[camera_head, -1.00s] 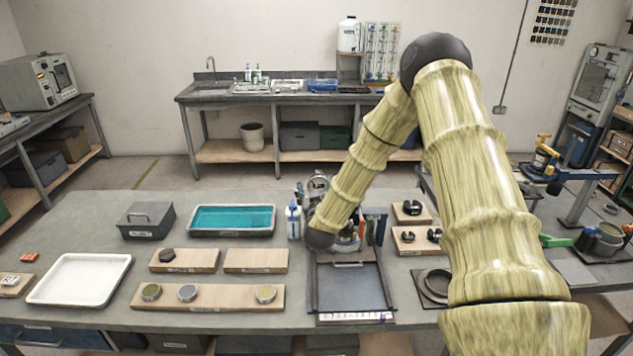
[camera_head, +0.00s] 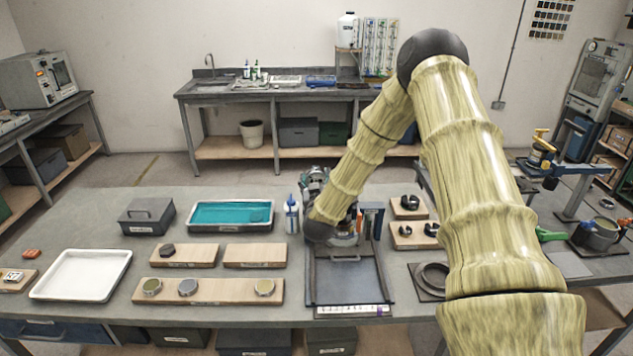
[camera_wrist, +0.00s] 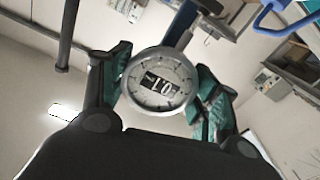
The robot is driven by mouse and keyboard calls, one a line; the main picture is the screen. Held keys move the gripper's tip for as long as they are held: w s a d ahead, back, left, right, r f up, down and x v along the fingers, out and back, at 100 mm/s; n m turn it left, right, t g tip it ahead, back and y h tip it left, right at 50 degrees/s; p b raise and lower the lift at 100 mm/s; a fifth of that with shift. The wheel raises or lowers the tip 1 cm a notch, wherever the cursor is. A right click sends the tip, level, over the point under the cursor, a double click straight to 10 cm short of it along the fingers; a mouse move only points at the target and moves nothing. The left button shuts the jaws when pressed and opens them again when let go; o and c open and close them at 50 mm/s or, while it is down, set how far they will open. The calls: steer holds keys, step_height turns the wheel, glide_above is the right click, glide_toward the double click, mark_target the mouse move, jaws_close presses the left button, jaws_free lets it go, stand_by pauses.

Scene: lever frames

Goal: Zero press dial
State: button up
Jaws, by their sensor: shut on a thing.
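The press dial (camera_wrist: 160,82) is a round gauge with a metal rim, a pale face and a dark number window. It fills the middle of the wrist view, and its digits appear turned and are hard to read. My gripper (camera_wrist: 164,88) has a teal-padded finger on each side of the dial and is shut on its rim. In the head view my gripper (camera_head: 314,180) shows only partly behind my forearm, at the back of the bench. The dial cannot be made out there.
A dark framed plate (camera_head: 349,284) lies in front of my wrist. A white and blue bottle (camera_head: 292,216) stands close to its left. Wooden boards with dark rings (camera_head: 420,242) lie to the right. A teal tray (camera_head: 232,228) and a white tray (camera_head: 80,276) lie left.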

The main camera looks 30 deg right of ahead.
steer(key=shift+f+n+b, duration=0.1)
steer(key=shift+n+b, duration=1.2)
steer(key=shift+n, duration=0.7)
steer(key=shift+n+b, duration=0.35)
steer(key=shift+n, duration=0.25)
steer(key=o, duration=1.1)
steer(key=shift+c, duration=0.2)
steer(key=v, duration=1.2)
